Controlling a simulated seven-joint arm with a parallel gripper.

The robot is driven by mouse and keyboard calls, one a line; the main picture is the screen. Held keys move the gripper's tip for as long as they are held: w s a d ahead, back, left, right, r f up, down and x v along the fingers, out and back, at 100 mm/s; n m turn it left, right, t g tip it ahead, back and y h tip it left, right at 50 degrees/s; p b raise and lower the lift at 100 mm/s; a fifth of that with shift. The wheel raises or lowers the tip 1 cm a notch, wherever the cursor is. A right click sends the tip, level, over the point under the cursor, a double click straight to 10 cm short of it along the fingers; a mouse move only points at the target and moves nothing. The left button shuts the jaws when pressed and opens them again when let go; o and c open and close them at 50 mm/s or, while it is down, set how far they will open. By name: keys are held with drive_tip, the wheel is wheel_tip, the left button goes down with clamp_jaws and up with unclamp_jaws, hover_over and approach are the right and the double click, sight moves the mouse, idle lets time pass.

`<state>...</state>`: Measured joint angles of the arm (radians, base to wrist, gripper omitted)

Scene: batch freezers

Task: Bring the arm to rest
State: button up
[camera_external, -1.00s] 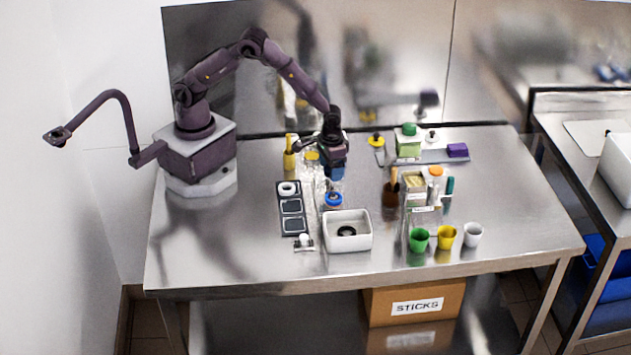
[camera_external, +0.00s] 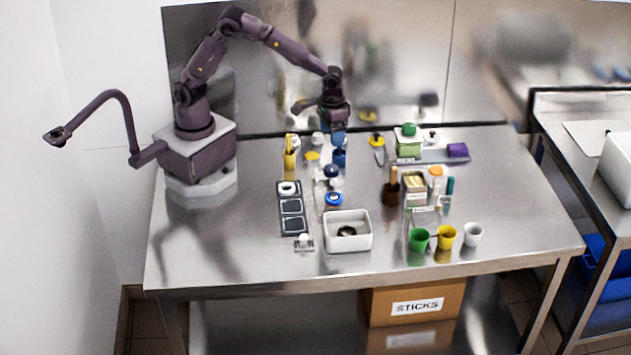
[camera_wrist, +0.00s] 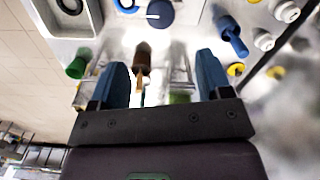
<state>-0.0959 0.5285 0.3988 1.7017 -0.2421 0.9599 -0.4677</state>
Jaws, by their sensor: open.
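My gripper (camera_external: 338,136) hangs above the back middle of the steel table (camera_external: 250,240), clear of the objects below it. In the wrist view its two blue fingers (camera_wrist: 165,80) stand wide apart with nothing held between them. A brown pot with a stick (camera_wrist: 142,58) shows in the gap, well below the fingers. My arm is bent up and over from its base at the table's left. A blue object (camera_external: 340,157) stands just under the gripper in the external view.
A white bin (camera_external: 347,243) stands front middle, with a dark tray (camera_external: 291,208) to its left. Green (camera_external: 418,239), yellow (camera_external: 446,237) and white (camera_external: 472,234) cups stand front right. The table's left front is bare.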

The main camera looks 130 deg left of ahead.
drive_tip(key=shift+r, duration=0.4)
drive_tip(key=s+d+r+m+t, duration=0.2)
drive_tip(key=s+d+r+m, duration=0.4)
drive_tip(key=s+d, duration=0.2)
drive_tip(key=s+d+r+m+t, duration=0.3)
drive_tip(key=s+d+r+m, duration=0.3)
drive_tip(key=s, duration=0.5)
drive_tip(key=shift+s+d+r+t, duration=0.3)
drive_tip(key=shift+s+d+r, duration=0.05)
drive_tip(key=shift+d, duration=0.95)
